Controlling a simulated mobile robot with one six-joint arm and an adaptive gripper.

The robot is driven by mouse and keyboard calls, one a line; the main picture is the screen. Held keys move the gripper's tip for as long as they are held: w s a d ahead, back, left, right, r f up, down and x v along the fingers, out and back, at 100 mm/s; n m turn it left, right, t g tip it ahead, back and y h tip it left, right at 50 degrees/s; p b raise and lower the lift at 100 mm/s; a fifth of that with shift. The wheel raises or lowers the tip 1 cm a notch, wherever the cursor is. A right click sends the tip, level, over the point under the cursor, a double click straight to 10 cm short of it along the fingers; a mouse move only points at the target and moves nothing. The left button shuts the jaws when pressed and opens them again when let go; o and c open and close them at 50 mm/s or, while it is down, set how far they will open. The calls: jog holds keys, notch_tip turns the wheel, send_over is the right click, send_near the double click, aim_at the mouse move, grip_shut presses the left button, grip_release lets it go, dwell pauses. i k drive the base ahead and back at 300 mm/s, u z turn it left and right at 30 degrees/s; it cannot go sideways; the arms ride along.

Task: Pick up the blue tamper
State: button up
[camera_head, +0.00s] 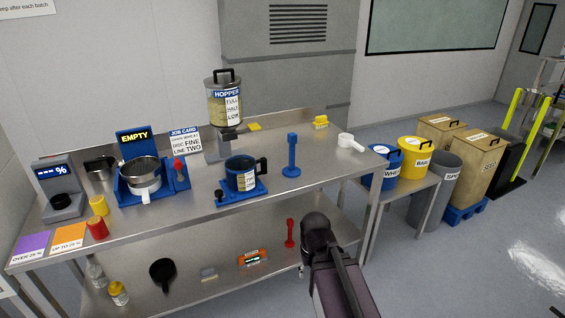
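My arm reaches up from the lower right, in front of the table's front edge. Its dark end, my gripper (316,230), is below and right of the tamper and apart from it. The fingers cannot be made out, so its opening is unclear. A red tamper-like tool (290,233) stands on the lower shelf.
The blue cup stand (241,188) is left of the tamper, and the hopper (224,103) stands behind. A white scoop (350,142) lies to the right. The tabletop (325,165) around the tamper is clear. Blue and yellow buckets (414,157) stand on a side table.

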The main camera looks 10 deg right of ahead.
aim_at(291, 171)
jog(key=z, duration=0.15)
jog(key=i, duration=0.95)
jog(key=u, duration=0.1)
